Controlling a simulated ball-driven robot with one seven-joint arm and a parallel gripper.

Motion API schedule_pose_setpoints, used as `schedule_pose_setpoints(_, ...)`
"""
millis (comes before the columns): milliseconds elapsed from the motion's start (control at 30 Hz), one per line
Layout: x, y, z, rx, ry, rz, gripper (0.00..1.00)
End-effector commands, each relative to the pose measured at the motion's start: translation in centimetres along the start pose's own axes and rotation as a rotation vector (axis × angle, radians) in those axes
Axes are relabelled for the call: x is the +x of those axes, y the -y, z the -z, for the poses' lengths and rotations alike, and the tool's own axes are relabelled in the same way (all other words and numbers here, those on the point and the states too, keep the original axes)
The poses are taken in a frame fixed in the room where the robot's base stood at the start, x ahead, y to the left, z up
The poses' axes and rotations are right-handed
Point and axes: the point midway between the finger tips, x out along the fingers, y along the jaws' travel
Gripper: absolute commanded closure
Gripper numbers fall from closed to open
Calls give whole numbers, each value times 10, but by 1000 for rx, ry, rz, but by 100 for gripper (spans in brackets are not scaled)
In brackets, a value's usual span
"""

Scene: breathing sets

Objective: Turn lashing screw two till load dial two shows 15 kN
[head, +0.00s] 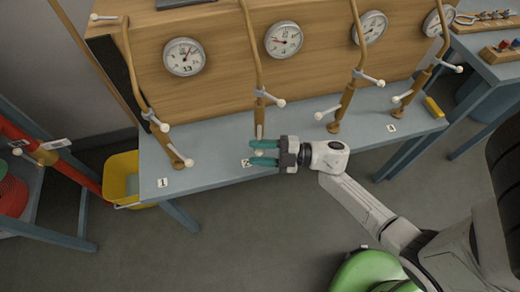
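Lashing screw two is a brown post (251,40) with a grey fitting and a white-tipped crossbar (270,97). Its lower part ends at my gripper, which partly hides it. Load dial two (283,39) is a round white dial on the wooden panel, right of the post; its reading is too small to tell. My gripper (264,152) has two green fingers pointing left at the foot of the post, beside the label "2" (246,162). A white knob (259,152) shows between the fingers. I cannot tell whether they touch it.
Similar posts stand at label "1" (162,183) on the left and further right on the blue-grey bench (205,150). A yellow bucket (121,178) stands left of the bench. A second table (487,45) with small tools is at the right. The floor in front is clear.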

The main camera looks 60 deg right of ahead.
Motion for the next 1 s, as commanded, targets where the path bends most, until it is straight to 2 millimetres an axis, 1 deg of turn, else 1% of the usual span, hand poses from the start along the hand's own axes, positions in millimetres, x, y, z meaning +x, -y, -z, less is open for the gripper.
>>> schedule_pose_setpoints(33, 0, 2, -1, 1, 4, 2, 57)
schedule_pose_setpoints(133, 0, 0, -1, 0, 3, 0, 48)
schedule_pose_setpoints(367, -1, -2, -1, -3, 3, -4, 48)
schedule_pose_setpoints(467, -6, -1, -1, -3, 4, -4, 48)
schedule_pose_setpoints(567, -19, -1, -1, -3, 4, -4, 48)
schedule_pose_setpoints(800, -65, 1, -2, -1, 4, -1, 48)
schedule_pose_setpoints(900, -82, 1, -1, -2, 3, -1, 48)
schedule_pose_setpoints(1000, -95, 1, -1, -2, 3, -1, 48)
